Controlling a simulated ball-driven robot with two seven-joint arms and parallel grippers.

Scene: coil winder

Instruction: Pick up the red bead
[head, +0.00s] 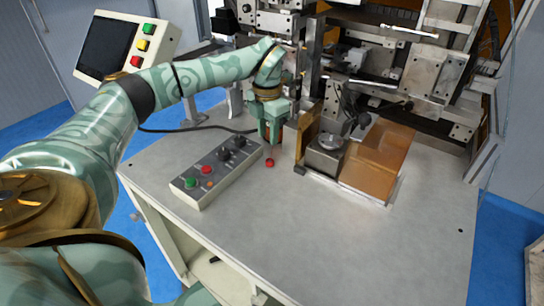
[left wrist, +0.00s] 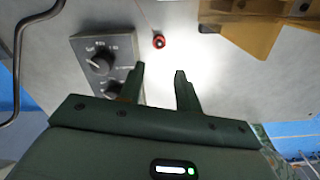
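The small red bead (head: 270,162) lies on the grey metal table, just right of the control box. In the left wrist view the bead (left wrist: 159,41) shows ahead of the fingertips, with a dark centre. My left gripper (head: 271,141) points down close to the bead in the head view. In the left wrist view the left gripper (left wrist: 160,68) is open, its two fingers apart with nothing between them. The bead is apart from the fingers in that view. My right gripper is not in either view.
A control box (head: 215,170) with knobs and coloured buttons sits left of the bead. The table's front right (head: 350,240) is clear.

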